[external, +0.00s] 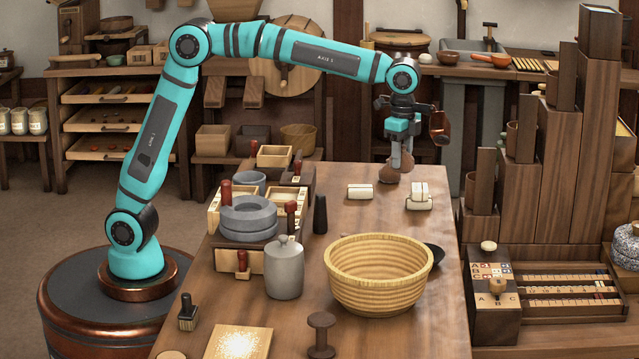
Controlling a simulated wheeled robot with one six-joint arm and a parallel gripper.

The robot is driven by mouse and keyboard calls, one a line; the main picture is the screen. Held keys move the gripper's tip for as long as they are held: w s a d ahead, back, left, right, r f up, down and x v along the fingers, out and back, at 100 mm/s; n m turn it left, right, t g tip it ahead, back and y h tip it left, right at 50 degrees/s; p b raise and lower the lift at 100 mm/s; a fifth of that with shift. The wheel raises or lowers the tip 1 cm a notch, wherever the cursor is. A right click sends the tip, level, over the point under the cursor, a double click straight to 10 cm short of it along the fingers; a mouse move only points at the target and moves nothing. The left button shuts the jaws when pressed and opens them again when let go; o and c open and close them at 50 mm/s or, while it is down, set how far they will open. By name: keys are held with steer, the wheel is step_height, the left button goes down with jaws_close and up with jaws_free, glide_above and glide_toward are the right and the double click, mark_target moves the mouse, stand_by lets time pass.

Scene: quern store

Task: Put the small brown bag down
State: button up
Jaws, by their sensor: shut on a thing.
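My gripper (401,160) is at the far end of the wooden table (350,215), pointing down, in the external view. It is shut on the small brown bag (389,174). The bag is small and rounded, and the fingers hide part of it. The bag is at or just above the tabletop near the far edge; I cannot tell whether it touches the wood.
A cream roll (361,192) and a cream block-like item (418,196) lie close in front of the bag. A woven basket (378,280), a lidded grey jar (284,270) and stacked grey stones (248,217) stand nearer. Tall wooden bins (540,170) rise at right.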

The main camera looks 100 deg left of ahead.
steer(key=w+d+f+m, duration=0.1)
steer(key=w+d+m, duration=0.15)
steer(key=d, duration=1.05)
steer(key=w+d+m, duration=0.1)
steer(key=w+d, duration=0.2)
steer(key=d, duration=1)
steer(key=shift+n, duration=0.25)
steer(key=shift+s+d+f, duration=0.1)
steer(key=shift+s+f, duration=0.05)
steer(key=shift+f, duration=4.8)
steer(key=shift+f, duration=0.3)
steer(key=o, duration=1)
step_height(320, 180, up, 13)
steer(key=shift+f, duration=0.15)
